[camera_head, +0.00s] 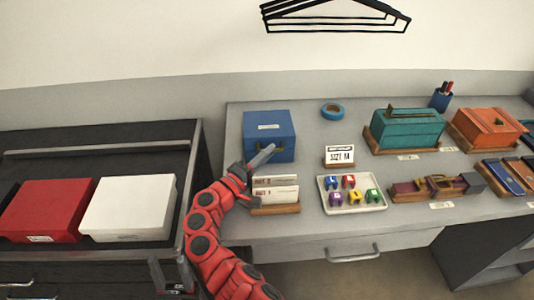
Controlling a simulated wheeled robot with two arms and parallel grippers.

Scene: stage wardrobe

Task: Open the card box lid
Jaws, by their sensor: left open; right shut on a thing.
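The blue card box (269,127) stands at the left end of the grey table, with a white label on top. Its lid looks closed, lying flat. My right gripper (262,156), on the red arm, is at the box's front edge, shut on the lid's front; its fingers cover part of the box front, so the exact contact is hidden. My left gripper (171,276) is low at the front edge of the dark cabinet, open and away from the box.
Cards in a wooden holder (275,209) stand just in front of the box, close to my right arm. A size sign (339,155), a tray of coloured blocks (352,206) and blue tape (332,112) lie to the right. Red (45,209) and white (128,207) boxes sit on the dark cabinet.

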